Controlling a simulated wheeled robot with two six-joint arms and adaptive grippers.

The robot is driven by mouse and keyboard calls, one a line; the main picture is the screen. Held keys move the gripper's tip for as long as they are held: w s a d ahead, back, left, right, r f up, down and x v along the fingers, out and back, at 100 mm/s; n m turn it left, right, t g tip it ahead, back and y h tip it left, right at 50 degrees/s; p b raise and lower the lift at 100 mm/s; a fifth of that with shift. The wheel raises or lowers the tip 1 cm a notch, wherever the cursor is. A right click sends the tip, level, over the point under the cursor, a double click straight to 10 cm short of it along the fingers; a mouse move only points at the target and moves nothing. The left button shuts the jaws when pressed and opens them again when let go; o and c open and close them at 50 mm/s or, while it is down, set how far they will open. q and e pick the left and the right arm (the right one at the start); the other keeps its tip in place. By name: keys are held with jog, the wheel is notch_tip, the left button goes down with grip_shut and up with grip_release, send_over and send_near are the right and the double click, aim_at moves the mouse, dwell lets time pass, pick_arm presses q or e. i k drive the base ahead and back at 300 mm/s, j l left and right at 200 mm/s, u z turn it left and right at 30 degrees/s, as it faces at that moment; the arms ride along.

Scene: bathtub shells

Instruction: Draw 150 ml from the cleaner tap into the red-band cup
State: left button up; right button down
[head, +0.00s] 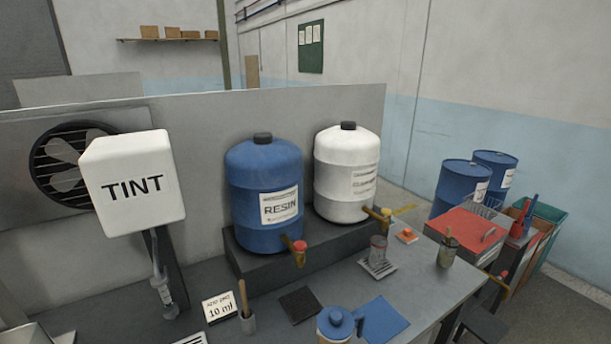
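A white tank (346,170) with a black cap stands on a dark raised block; its label is too small to read. Its brass tap (377,214) points toward the front right, with an orange knob and a yellow piece beside it. A small see-through cup (378,250) with a reddish tint stands upright on a slatted drip grate (379,268), just below the tap. I cannot make out a clear band, a liquid level or a stream. Neither of my grippers is in view.
A blue RESIN tank (265,190) with a red-knobbed tap (299,248) stands left of the white tank. A white TINT box (133,185) hangs further left. A blue-lidded jug (337,324), blue cloth (383,319), dark pad (300,304) and brush pot (448,250) occupy the bench.

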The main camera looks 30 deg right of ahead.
aim_at(386, 212)
jog(key=z, duration=1.5)
jog(key=i+l, duration=0.15)
jog(key=l, duration=0.3)
jog(key=i+l+u, duration=0.15)
jog(key=l, duration=0.25)
jog(key=i+l, duration=0.1)
jog(key=l, duration=0.35)
jog(key=i+l+u, duration=0.15)
jog(key=l, duration=0.75)
